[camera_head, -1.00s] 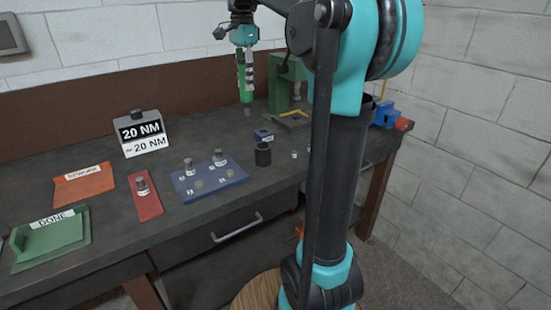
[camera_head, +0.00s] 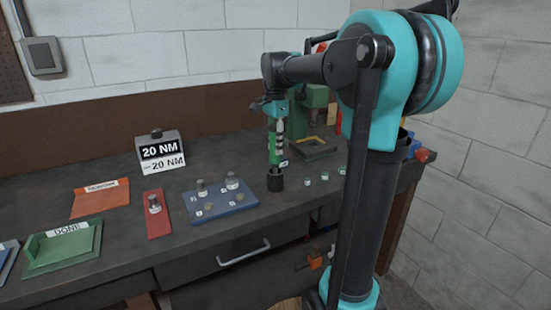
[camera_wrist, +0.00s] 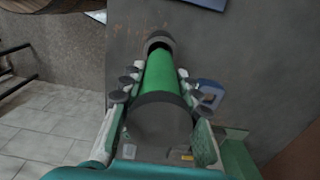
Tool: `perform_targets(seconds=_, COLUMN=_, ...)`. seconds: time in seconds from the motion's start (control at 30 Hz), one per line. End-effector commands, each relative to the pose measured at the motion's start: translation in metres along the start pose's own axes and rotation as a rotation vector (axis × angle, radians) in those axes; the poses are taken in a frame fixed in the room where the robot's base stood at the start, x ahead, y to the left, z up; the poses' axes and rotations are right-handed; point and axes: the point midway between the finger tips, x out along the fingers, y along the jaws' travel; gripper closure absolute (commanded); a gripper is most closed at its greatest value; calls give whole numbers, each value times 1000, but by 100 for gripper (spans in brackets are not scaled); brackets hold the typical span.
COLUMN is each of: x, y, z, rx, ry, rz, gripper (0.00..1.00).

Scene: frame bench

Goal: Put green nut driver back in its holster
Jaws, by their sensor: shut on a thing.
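The green nut driver (camera_head: 273,152) hangs upright in my gripper (camera_head: 277,140). In the wrist view its green handle (camera_wrist: 162,75) with a dark end cap lies between the two finger pads, and my gripper (camera_wrist: 155,95) is shut on it. The black cup-shaped holster (camera_head: 275,182) stands on the bench directly below the driver. In the wrist view the round holster (camera_wrist: 158,40) lines up with the driver's far end. The driver's lower end is at the holster's mouth; I cannot tell how far inside it is.
A blue tray (camera_head: 243,203) with several small parts lies left of the holster. A red strip (camera_head: 157,222), a 20 NM display (camera_head: 160,152) and a green DONE tray (camera_head: 85,255) are further left. A green press (camera_head: 316,97) stands behind. Several small pale pieces (camera_head: 308,182) lie to the right.

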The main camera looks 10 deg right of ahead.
Motion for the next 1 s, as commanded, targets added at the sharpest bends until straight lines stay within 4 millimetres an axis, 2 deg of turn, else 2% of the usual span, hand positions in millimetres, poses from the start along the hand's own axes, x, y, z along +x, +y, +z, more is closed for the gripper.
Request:
perform_targets(seconds=0.27, x=19, y=0, z=0, rx=0, ry=0, rz=0, gripper=100)
perform_targets(seconds=0.5, x=48, y=0, z=0, rx=0, ry=0, rz=0, gripper=100)
perform_targets(seconds=0.9, x=53, y=0, z=0, rx=0, ry=0, rz=0, gripper=100)
perform_targets(seconds=0.93, x=53, y=0, z=0, rx=0, ry=0, rz=0, gripper=65)
perform_targets(seconds=1.0, x=53, y=0, z=0, rx=0, ry=0, rz=0, gripper=56)
